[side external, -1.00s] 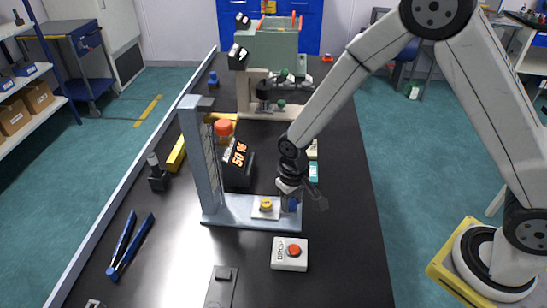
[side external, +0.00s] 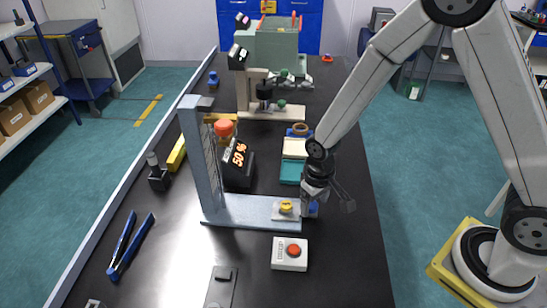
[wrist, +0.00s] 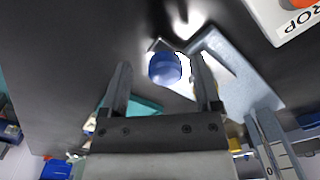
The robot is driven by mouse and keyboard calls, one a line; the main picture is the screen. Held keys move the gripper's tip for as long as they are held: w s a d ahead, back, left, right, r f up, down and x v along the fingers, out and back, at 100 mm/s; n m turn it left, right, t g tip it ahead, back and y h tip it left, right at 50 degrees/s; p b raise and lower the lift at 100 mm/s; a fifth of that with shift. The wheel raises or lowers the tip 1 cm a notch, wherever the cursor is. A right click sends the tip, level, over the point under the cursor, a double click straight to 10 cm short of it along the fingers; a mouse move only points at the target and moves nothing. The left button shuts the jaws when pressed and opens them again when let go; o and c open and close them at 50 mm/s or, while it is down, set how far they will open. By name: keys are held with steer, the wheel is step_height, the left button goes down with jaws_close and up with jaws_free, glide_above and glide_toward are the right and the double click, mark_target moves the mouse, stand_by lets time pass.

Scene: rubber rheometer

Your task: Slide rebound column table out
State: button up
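The rebound column (side external: 205,160) is a grey-blue upright frame on a long flat base (side external: 240,210). Its small white table (side external: 277,213) sits at the base's right end with a yellow round piece (side external: 286,206) on it. A blue knob (side external: 313,209) is at the table's right side. My gripper (side external: 309,211) is down at this knob and partly hides it and the table's end. In the wrist view, the blue knob (wrist: 165,68) lies between my two spread fingertips, with a visible gap on the left finger's side. The gripper looks open.
A white box with a red button (side external: 290,254) stands in front of the base. A black display reading 50 % (side external: 238,165) stands behind it. A teal tray (side external: 291,171) and a cream tray (side external: 295,148) lie behind my gripper. Blue-handled pliers (side external: 130,246) lie left.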

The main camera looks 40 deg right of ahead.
steer(key=shift+r, duration=0.15)
steer(key=shift+w+r, duration=0.1)
steer(key=shift+r, duration=3.65)
steer(key=s+d+r+t, duration=0.2)
steer(key=s+d+r, duration=0.1)
steer(key=s+d, duration=0.3)
steer(key=shift+s+d+r+t, duration=0.2)
steer(key=shift+s+d+t, duration=0.1)
steer(key=shift+s, duration=0.3)
